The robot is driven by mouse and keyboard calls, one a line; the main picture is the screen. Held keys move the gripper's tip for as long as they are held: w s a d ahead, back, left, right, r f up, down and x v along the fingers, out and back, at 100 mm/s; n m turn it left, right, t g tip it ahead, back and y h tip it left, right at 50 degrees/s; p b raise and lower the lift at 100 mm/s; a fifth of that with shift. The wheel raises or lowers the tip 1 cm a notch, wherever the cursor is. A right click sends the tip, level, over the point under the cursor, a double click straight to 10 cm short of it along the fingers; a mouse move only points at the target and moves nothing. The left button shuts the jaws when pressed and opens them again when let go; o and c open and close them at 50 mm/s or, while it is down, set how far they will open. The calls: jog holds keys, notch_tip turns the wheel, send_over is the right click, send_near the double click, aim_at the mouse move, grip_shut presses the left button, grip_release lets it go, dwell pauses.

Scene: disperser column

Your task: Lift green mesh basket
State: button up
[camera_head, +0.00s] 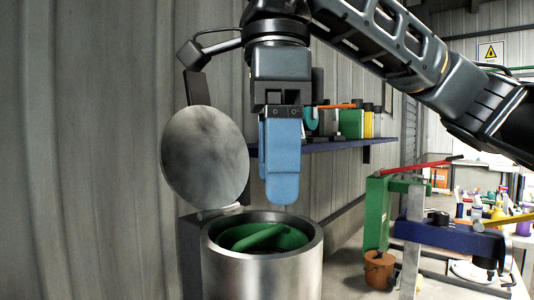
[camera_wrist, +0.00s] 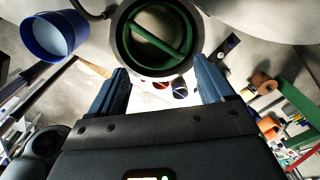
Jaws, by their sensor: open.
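The green mesh basket (camera_head: 266,238) sits inside the steel cylinder (camera_head: 262,270), with its rim and a green bar across its top showing. In the wrist view the basket (camera_wrist: 157,36) is at the top centre, inside the dark round opening, with the bar running diagonally across it. Its lower part is hidden by the cylinder. My gripper (camera_head: 281,200) points down with blue fingers above the cylinder's opening, apart from the basket. In the wrist view my gripper (camera_wrist: 163,82) has its two blue fingers spread wide with nothing between them.
A round metal lid (camera_head: 206,158) stands raised at the left of the cylinder. A blue shelf (camera_head: 335,146) with several items is behind my gripper. A green and blue frame (camera_head: 378,215) stands at the right, with an orange bucket (camera_head: 379,268) below. A corrugated wall is close at the left.

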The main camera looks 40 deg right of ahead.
aim_at(275, 226)
jog(key=shift+f+p, duration=0.3)
jog(key=shift+f, duration=3.1)
jog(key=c, duration=1.2)
jog(key=shift+o, duration=0.2)
notch_tip(275, 226, up, 10)
jog(key=p, duration=0.5)
